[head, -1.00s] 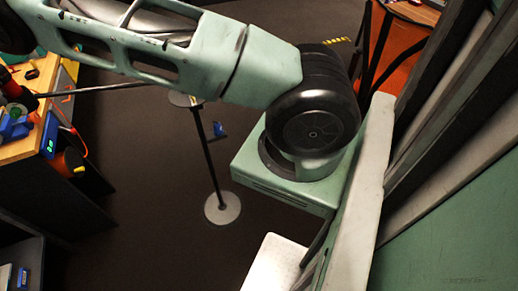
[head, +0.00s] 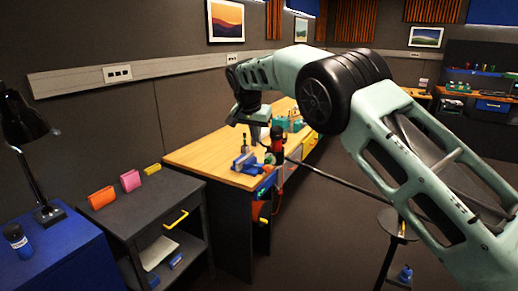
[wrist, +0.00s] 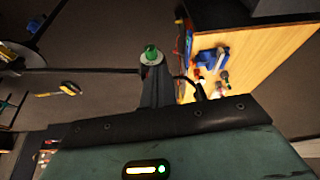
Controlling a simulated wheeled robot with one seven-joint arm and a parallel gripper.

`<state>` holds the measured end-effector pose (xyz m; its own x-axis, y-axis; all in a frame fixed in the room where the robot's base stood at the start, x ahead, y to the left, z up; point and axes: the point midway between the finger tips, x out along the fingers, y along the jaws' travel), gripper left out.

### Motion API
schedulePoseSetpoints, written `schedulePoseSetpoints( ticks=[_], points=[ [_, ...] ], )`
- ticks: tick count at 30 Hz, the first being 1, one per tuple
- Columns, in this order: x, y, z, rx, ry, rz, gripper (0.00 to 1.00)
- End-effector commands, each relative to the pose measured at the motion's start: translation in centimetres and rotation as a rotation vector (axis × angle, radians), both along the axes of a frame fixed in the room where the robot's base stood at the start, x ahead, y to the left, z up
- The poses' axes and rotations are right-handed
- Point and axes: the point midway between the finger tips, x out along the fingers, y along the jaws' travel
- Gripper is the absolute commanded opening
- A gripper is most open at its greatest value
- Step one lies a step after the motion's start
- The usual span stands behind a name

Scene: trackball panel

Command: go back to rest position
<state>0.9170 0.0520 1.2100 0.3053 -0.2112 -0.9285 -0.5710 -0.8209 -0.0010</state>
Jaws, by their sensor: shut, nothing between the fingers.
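My arm crosses the right half of the head view and reaches away over the wooden workbench (head: 205,155). My gripper (wrist: 153,72) shows in the wrist view as a narrow grey shape above the mint hand body, shut with nothing held. A small green piece on a pale round base shows at its tip; I cannot tell whether it lies behind the fingers. In the head view the hand is small and its fingertips are hard to make out against the bench items. No trackball panel can be clearly made out.
A blue vise (head: 245,162) and tools are on the bench. A dark cart (head: 150,205) with orange, pink and yellow boxes stands left, beside a blue cabinet (head: 60,255) with a black lamp (head: 25,130). A round-topped stand (head: 392,222) is under my arm. Open floor is at lower right.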

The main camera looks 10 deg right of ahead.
Motion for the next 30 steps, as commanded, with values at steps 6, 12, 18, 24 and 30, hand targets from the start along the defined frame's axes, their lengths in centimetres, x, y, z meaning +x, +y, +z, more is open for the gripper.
schedulePoseSetpoints(
  ticks=[6, 12, 18, 24, 30],
  points=[
    [-0.7, 0.6, 2.4, 0.0, -0.001, 0.0, 0.0],
    [-2.3, 1.1, 2.8, 0.025, 0.032, 0.045, 0.0],
    [-9.0, 3.3, 2.2, 0.107, 0.133, 0.25, 0.0],
    [-18.9, 6.1, 1.3, 0.164, 0.217, 0.517, 0.0],
    [-30.7, 7.3, -0.3, 0.173, 0.278, 0.793, 0.0]
  ],
)
